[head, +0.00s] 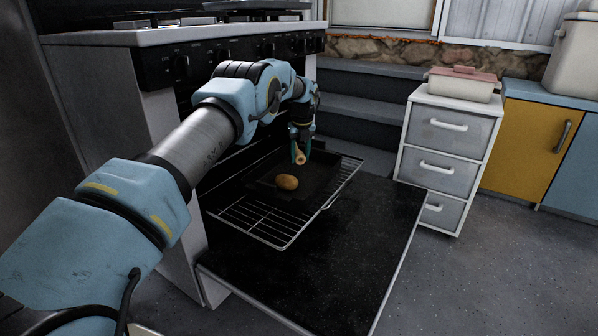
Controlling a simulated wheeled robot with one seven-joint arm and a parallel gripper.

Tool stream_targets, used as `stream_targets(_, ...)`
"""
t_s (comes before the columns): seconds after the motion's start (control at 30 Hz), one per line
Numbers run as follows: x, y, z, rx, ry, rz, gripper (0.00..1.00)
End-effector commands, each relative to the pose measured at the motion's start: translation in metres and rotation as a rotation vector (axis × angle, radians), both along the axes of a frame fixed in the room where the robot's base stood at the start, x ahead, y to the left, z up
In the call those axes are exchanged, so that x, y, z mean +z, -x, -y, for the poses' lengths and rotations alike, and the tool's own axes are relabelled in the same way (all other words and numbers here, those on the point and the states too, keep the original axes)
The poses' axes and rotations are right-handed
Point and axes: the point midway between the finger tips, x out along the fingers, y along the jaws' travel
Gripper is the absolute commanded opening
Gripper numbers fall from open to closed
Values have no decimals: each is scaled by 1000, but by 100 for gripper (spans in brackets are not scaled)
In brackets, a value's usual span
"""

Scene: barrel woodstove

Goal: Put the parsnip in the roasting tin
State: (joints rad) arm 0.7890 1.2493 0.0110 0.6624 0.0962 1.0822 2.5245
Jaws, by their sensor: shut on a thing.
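My gripper (300,150) is at the end of my outstretched arm, pointing down over the oven rack. It is shut on a small pale tan thing, the parsnip (301,159), of which only the lower part shows below the fingers. The dark roasting tin (319,182) sits on the pulled-out wire rack. The parsnip is over the tin's area in the picture; I cannot tell whether it touches the tin's floor. A round yellow-brown potato (287,182) lies in the tin, just in front of the parsnip.
The wire rack (265,228) extends over the lowered black oven door (345,250). The stove top and its knobs (230,52) are above my arm. A grey drawer unit (447,150) with a lidded dish (462,86) stands to the right. The floor at the right is clear.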

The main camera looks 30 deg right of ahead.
Motion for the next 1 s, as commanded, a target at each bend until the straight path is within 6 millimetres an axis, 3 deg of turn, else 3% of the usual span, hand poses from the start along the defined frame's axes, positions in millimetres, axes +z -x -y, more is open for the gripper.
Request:
stream_targets(0.3,-46,0,0,0,-1,0,0)
stream_targets(0.7,-50,0,0,0,0,1,0)
stream_targets(0.73,-50,0,0,0,0,1,51)
stream_targets(1.0,-49,0,0,0,0,1,78)
